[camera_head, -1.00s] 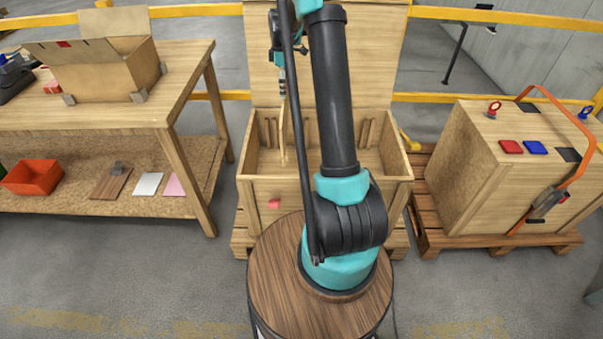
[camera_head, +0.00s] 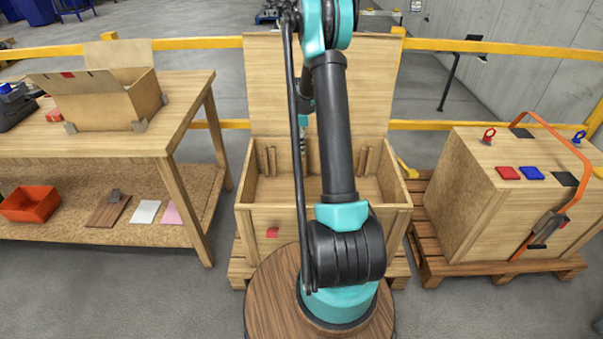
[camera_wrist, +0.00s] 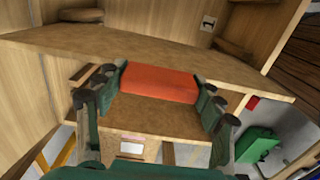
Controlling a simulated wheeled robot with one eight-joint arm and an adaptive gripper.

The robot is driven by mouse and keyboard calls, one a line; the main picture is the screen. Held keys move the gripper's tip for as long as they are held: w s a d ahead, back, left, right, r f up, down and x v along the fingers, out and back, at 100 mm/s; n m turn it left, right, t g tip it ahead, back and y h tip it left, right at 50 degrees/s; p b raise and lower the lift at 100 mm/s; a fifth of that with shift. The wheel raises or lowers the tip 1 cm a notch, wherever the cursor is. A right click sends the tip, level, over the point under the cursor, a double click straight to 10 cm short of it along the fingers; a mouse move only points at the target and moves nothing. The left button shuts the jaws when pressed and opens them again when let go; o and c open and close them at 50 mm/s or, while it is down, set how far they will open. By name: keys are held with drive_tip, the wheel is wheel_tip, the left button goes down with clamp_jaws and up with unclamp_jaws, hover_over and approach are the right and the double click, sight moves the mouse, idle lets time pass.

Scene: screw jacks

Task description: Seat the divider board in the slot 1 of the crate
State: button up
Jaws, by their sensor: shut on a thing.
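The wooden crate (camera_head: 258,217) stands open in front of me, its lid raised at the back and upright slot rails (camera_head: 271,160) on its inner back wall. My gripper (camera_wrist: 160,88) is shut on the divider board (camera_wrist: 160,82), which shows in the wrist view as an orange-red part between the fingers. In the head view, my gripper (camera_head: 303,147) is over the crate, partly behind my arm. The board's lower part is hidden there, so I cannot tell whether it touches a slot.
A workbench (camera_head: 100,145) with a cardboard box (camera_head: 100,105) stands left, an orange bin (camera_head: 30,204) on its shelf. A closed wooden crate (camera_head: 465,200) on a pallet stands right. A yellow rail (camera_head: 205,42) runs behind. Bare floor separates bench and open crate.

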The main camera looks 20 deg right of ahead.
wheel_tip(320, 180, down, 16)
drive_tip(key=shift+r, duration=0.1)
idle(0.5)
drive_tip(key=o, duration=1.9)
